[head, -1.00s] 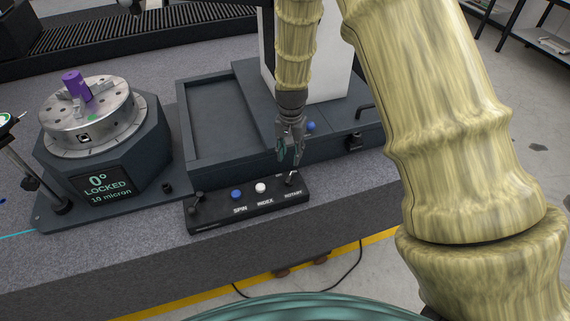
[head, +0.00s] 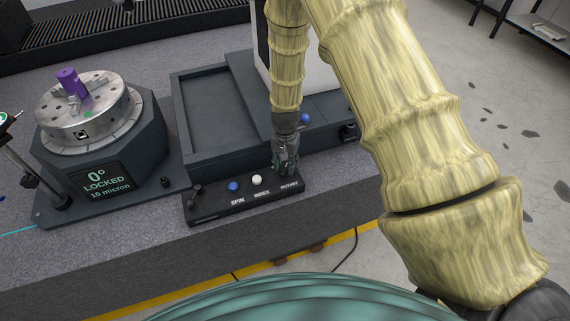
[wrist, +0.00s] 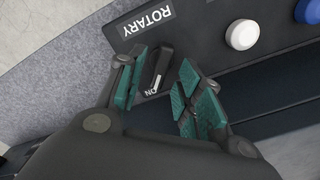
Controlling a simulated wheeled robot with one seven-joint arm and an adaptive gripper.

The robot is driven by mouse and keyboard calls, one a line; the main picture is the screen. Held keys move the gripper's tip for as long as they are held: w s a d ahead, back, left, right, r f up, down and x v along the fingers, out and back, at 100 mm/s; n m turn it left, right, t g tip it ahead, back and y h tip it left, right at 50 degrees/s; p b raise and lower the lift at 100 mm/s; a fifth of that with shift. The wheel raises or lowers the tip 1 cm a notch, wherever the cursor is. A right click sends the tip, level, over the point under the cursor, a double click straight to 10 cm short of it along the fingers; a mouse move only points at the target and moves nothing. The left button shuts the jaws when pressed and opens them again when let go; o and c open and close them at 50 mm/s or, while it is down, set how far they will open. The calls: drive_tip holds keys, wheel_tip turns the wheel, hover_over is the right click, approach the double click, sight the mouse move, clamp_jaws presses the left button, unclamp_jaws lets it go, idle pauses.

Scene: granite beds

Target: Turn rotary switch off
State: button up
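The rotary switch (wrist: 160,68) is a black knob with a white pointer line, beside the printed word ROTARY on a black control box (head: 218,210). In the wrist view its white line points towards the letters "ON". My gripper (wrist: 164,88) is open, with one green-padded finger on each side of the knob. A gap shows between the knob and the right finger, and a smaller one on the left. In the head view my gripper (head: 285,168) is over the right end of the box and hides the switch.
A white button (head: 257,179) and a blue button (head: 233,186) sit left of the switch, with a small black lever (head: 196,191) at the far left. A round metal chuck (head: 80,112) on a dark housing reads "0° LOCKED". A dark tray (head: 210,115) lies behind the box.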

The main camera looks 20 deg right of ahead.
drive_tip(key=shift+f, duration=0.6)
clamp_jaws()
drive_tip(key=shift+n, duration=0.3)
drive_tip(key=n+b, duration=0.1)
drive_tip(key=n, duration=0.4)
drive_tip(key=shift+a+b, duration=0.15)
drive_tip(key=shift+b, duration=0.2)
drive_tip(key=n, duration=0.6)
drive_tip(key=shift+a+b, duration=0.15)
drive_tip(key=shift+b, duration=0.25)
drive_tip(key=shift+n, duration=0.3)
